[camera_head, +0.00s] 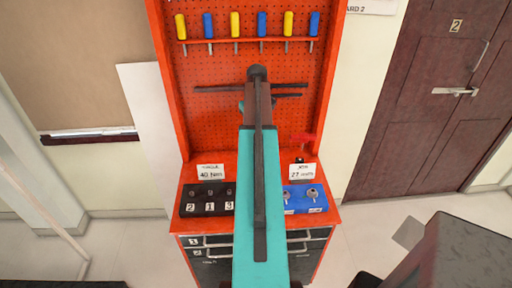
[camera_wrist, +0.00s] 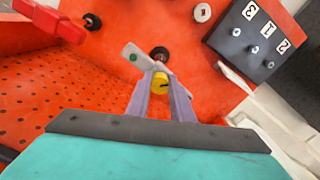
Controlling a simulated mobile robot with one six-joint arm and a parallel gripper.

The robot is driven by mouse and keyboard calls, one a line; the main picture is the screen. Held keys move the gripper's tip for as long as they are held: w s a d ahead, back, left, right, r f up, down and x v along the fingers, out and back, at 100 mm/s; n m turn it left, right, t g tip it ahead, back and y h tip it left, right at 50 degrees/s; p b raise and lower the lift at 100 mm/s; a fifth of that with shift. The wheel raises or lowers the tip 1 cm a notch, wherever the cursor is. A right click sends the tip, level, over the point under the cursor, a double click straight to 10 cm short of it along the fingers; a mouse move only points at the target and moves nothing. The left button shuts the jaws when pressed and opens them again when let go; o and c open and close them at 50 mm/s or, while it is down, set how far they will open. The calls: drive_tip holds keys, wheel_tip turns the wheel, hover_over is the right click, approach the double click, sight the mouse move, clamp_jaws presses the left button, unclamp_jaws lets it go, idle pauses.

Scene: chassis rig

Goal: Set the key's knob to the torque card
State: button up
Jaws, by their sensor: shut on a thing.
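In the wrist view my gripper (camera_wrist: 160,84) is shut on a small yellow knob (camera_wrist: 160,79) with a dark mark on it. A pale grey bar with a green dot (camera_wrist: 141,58), apparently part of the key, reaches up and left from the knob. A dark round part (camera_wrist: 159,54) shows just beyond it. In the head view my arm hides the gripper, knob and key. The torque card (camera_head: 211,172) stands at the bench's left and appears to read 40 Nm. The size card (camera_head: 302,171) at right appears to read 27 mm.
A black block (camera_head: 198,201) numbered 2, 1, 3 sits on the red bench's left. A blue block (camera_head: 297,207) with metal pieces is at right. Yellow and blue handled tools (camera_head: 235,25) hang on the pegboard. A red handle-like thing (camera_wrist: 48,19) is near the wrist camera's upper left.

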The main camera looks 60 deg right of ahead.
drive_tip(key=shift+s+f+m+p, duration=0.1)
drive_tip(key=shift+f+m+p, duration=0.1)
drive_tip(key=shift+m, duration=0.85)
drive_tip(key=shift+f+m+p, duration=0.1)
drive_tip(key=shift+m+p, duration=0.1)
drive_tip(key=shift+m, duration=0.85)
drive_tip(key=o, duration=0.7)
drive_tip(key=shift+a+n, duration=0.1)
drive_tip(key=shift+n, duration=0.2)
drive_tip(key=shift+r+n, duration=0.1)
drive_tip(key=shift+n, duration=0.2)
drive_tip(key=n+p, duration=0.1)
drive_tip(key=n, duration=0.3)
drive_tip(key=shift+n, duration=0.3)
drive_tip(key=shift+n+p, duration=0.55)
drive_tip(key=shift+n, duration=2.25)
